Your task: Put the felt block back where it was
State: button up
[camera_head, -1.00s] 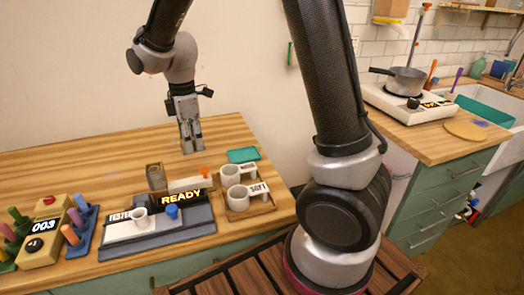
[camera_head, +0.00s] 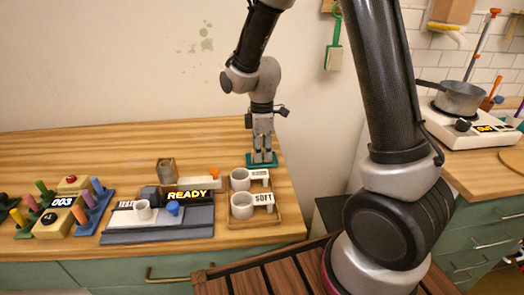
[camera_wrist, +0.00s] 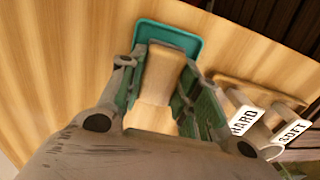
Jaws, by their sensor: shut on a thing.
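My gripper (camera_head: 262,152) points down over the teal tray (camera_head: 250,166) at the back right of the wooden table. In the wrist view, my gripper (camera_wrist: 160,78) is shut on a tan block, which I take for the felt block (camera_wrist: 162,72). The block lies between the two fingers, and the teal tray (camera_wrist: 172,34) shows just beyond its end. The block's underside is hidden, so I cannot tell whether it touches the tray. In the head view the fingers hide most of the block.
The table's back left is clear.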

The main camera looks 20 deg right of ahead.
jog(key=shift+f, duration=0.15)
jog(key=o, duration=1.1)
notch_tip(320, 180, up, 12)
jog(key=s+d+r+m+t, duration=0.2)
jog(key=s+d+r+m, duration=0.5)
jog(key=s+d+r, duration=0.25)
jog(key=s+d+m, duration=0.1)
jog(key=s+m, duration=0.2)
jog(key=s, duration=0.1)
jog(key=s+d+m+t, duration=0.1)
jog(key=s+d+m, duration=0.1)
jog(key=s+m, duration=0.1)
jog(key=s+d+m+t, duration=0.1)
jog(key=s+d+m, duration=0.1)
jog(key=s, duration=0.3)
jog(key=shift+s+d+r+m, duration=0.1)
jog(key=shift+s+r+m, duration=0.15)
jog(key=shift+m, duration=0.15)
